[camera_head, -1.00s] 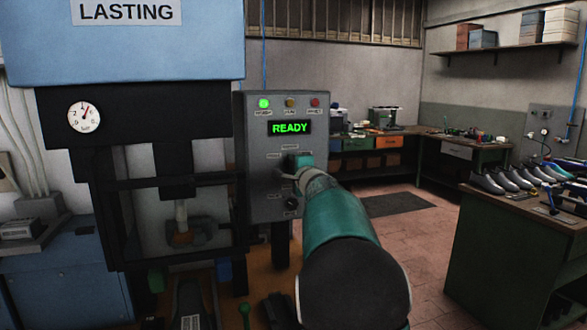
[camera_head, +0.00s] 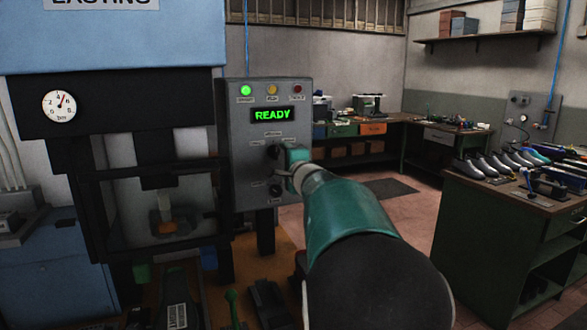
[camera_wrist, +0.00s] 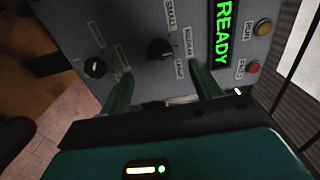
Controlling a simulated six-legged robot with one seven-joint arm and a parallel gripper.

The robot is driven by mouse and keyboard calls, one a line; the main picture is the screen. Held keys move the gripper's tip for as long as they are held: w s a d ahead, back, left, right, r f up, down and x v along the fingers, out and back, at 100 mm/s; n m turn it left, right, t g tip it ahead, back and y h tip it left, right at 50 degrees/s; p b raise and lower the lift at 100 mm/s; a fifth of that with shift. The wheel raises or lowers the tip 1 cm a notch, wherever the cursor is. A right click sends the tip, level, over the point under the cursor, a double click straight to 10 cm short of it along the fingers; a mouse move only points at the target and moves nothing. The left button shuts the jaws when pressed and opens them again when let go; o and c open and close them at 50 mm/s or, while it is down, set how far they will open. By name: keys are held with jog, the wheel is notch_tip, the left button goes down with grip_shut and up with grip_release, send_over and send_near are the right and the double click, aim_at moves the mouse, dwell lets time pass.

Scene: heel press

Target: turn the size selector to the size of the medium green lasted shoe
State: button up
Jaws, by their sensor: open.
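The size selector is a black knob (camera_wrist: 160,50) on the grey control panel (camera_head: 245,165), with small, medium and large labels beside it in the wrist view. Which label it points at I cannot tell. My gripper (camera_wrist: 160,70) is open, its two green fingers apart on either side of the knob's near side. I cannot tell whether they touch it. In the head view my gripper (camera_head: 288,160) is at the panel and partly hides the knob. A row of lasted shoes (camera_head: 497,163) stands on the right bench, with a green-blue one (camera_head: 533,156) towards its far end.
A second black knob (camera_wrist: 95,67) sits on the same panel. The display (camera_head: 273,115) reads READY and the green lamp (camera_head: 245,90) is lit. The lasting press (camera_head: 110,110) stands left of the panel. The right bench (camera_head: 495,225) stands apart, with open floor between.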

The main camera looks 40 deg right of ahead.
jog(key=v, duration=0.6)
jog(key=shift+s, duration=0.3)
